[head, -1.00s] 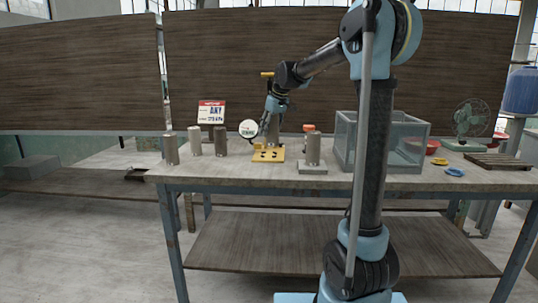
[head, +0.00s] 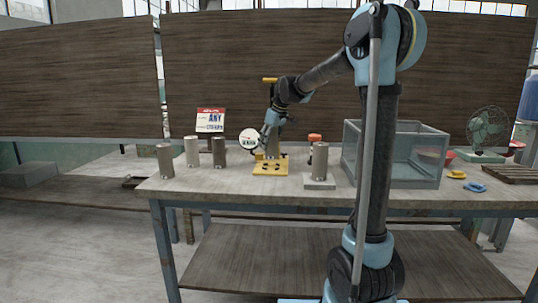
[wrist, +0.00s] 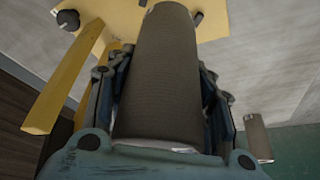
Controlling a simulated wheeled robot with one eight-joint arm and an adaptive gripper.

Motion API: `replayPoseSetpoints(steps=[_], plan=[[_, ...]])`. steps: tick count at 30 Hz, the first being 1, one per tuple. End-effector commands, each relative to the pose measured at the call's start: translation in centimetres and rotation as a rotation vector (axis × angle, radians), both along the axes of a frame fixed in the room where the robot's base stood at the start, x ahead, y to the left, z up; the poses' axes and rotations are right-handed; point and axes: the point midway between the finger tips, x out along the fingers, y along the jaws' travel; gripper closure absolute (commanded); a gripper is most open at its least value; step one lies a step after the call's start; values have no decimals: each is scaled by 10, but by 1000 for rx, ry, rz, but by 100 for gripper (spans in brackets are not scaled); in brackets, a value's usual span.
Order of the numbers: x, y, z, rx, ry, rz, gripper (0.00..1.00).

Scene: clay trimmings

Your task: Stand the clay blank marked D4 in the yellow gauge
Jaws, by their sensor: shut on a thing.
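In the head view the cylinder is mostly hidden by the gripper.
Three cylinders stand at the left: one front (head: 165,161), one pale (head: 192,152), one darker (head: 219,152). Another (head: 319,161) stands on a grey block (head: 319,183) right of the gauge. A round white dial (head: 249,139) is beside my gripper. A clear-walled bin (head: 410,165) stands right.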

Motion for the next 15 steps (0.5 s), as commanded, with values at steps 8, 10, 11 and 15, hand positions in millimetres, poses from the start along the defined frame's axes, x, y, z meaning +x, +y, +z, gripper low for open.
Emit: replayPoseSetpoints(steps=[8,10,11,15], plan=[[0,0,-21,0,0,0,95],[0,0,-30,0,0,0,95],[0,1,-34,0,0,1,95],[0,1,-44,1,-1,1,95]])
